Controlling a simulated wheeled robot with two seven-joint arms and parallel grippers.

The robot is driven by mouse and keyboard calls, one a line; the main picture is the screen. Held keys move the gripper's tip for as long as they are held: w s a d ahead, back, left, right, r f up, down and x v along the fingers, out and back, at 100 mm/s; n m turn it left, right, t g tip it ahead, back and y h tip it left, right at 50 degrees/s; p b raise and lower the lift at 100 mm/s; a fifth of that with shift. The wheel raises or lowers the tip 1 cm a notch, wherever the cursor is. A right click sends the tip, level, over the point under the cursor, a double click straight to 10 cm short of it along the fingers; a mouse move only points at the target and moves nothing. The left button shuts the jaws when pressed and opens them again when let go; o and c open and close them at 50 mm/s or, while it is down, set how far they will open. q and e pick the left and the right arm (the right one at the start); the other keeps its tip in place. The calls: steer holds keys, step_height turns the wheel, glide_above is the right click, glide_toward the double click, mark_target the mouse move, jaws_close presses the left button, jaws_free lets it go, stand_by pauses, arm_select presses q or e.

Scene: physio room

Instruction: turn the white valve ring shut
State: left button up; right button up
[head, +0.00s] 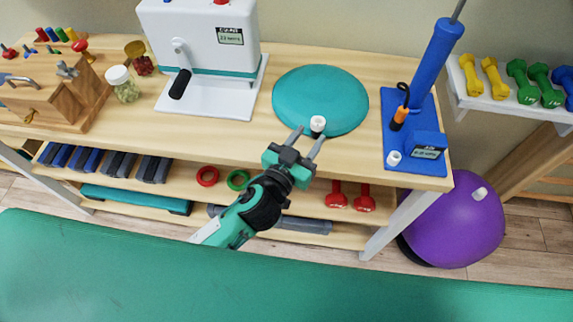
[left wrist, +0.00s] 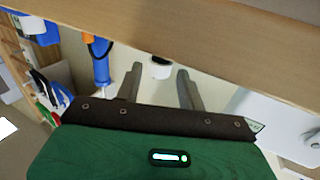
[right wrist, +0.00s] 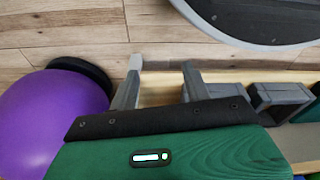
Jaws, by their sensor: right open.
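A small white valve ring (head: 318,123) with a dark centre stands at the front edge of the teal inflatable disc (head: 315,90) on the wooden bench. My left gripper (head: 311,137) is at the bench's front, its two fingers spread and pointing toward the ring. The fingertips look close to the ring, but I cannot tell whether they touch it. In the left wrist view the ring (left wrist: 160,68) shows between and beyond the fingers. My right gripper (right wrist: 158,68) is open and empty in the right wrist view; it is not seen in the head view.
A blue pump (head: 430,75) on a blue base stands right of the disc. A white crank machine (head: 205,45) stands left of it. Below are shelves with red dumbbells (head: 350,200); a purple ball (head: 455,225) sits on the floor. A green padded surface (head: 270,285) fills the foreground.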

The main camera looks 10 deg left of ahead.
arm_select(q)
steer(key=b+v, duration=0.1)
steer(key=v, duration=1)
steer(key=shift+b, duration=0.4)
arm_select(e)
step_height(320, 180, up, 6)
steer(key=w+a, duration=0.1)
steer(key=w, duration=0.1)
steer(key=shift+w+r, duration=0.15)
steer(key=shift+r, duration=0.1)
